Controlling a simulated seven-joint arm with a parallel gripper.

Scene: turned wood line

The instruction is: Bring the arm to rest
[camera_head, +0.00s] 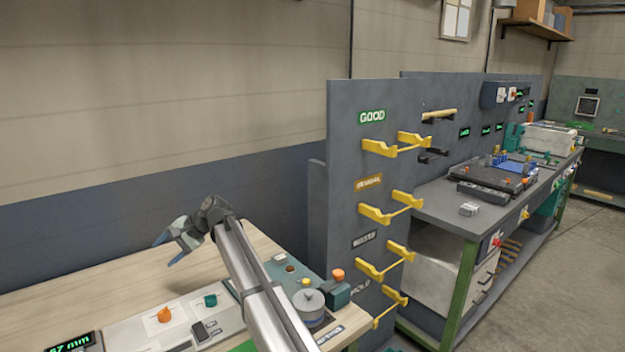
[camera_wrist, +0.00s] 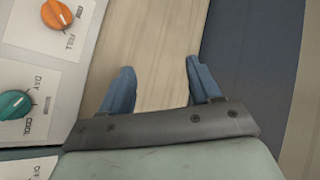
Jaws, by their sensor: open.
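My gripper (camera_head: 172,250) is open and empty at the end of my grey arm, above the wooden bench top (camera_head: 60,300) at the lower left of the head view. In the wrist view the two blue fingers of my gripper (camera_wrist: 155,85) stand well apart, with only bare wood and the dark blue wall band beyond them. Nothing is between the fingers.
A control panel with an orange knob (camera_head: 164,314) and a teal knob (camera_head: 210,300) lies close to my gripper. A grey board with yellow brackets (camera_head: 380,149) labelled GOOD stands to the right. Behind it is a workbench (camera_head: 440,205). Open floor lies at right.

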